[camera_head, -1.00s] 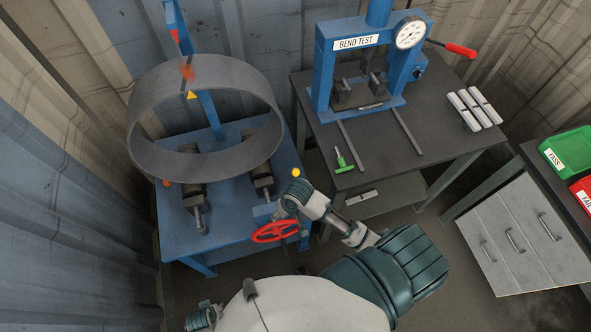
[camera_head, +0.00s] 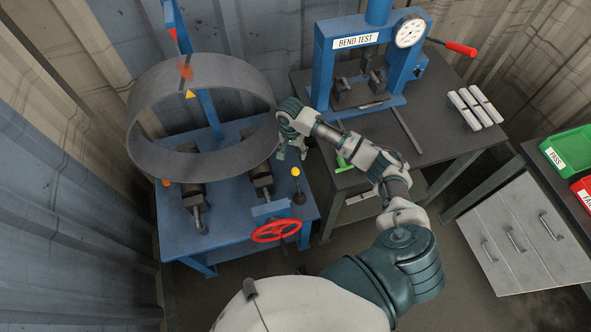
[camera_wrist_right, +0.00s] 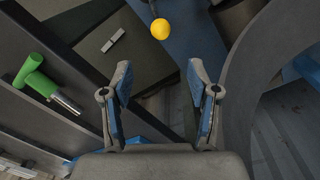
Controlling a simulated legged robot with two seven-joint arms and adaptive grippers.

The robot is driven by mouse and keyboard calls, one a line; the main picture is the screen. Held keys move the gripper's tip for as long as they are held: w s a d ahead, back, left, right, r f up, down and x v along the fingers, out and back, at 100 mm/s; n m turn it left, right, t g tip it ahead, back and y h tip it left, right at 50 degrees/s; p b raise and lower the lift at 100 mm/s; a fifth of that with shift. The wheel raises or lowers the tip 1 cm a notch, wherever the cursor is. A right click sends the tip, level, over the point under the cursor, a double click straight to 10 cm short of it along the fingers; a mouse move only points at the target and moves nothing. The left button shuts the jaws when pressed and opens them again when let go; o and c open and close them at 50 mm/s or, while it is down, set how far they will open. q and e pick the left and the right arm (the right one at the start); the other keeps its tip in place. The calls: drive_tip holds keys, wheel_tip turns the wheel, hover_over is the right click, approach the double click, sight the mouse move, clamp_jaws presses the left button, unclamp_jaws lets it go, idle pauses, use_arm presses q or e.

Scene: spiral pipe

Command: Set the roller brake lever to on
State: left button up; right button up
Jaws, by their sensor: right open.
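The lever with a yellow ball knob (camera_head: 296,172) stands on a dark round base at the right front of the blue roller bench (camera_head: 230,222). I take it as the roller brake lever; no on/off marking is readable. My right gripper (camera_head: 292,155) is above the bench's right edge, beyond the knob and beside the large ring, apart from the knob. In the right wrist view the gripper (camera_wrist_right: 160,80) is open and empty, its fingers spread, with the yellow knob (camera_wrist_right: 160,29) ahead between and beyond the fingertips. My left gripper is out of view.
A large grey steel ring (camera_head: 165,150) stands on the rollers, close to the gripper. A red handwheel (camera_head: 276,231) sits at the bench front. The bend-test press (camera_head: 322,75) and a green-handled tool (camera_wrist_right: 39,80) are on the dark table to the right.

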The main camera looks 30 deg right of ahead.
sight(295, 169)
drive_tip(key=f, duration=0.3)
drive_tip(key=f+b, duration=0.1)
drive_tip(key=f, duration=0.7)
drive_tip(key=shift+s, duration=0.25)
drive_tip(key=shift+d+f, duration=0.15)
drive_tip(key=shift+f, duration=0.6)
clamp_jaws()
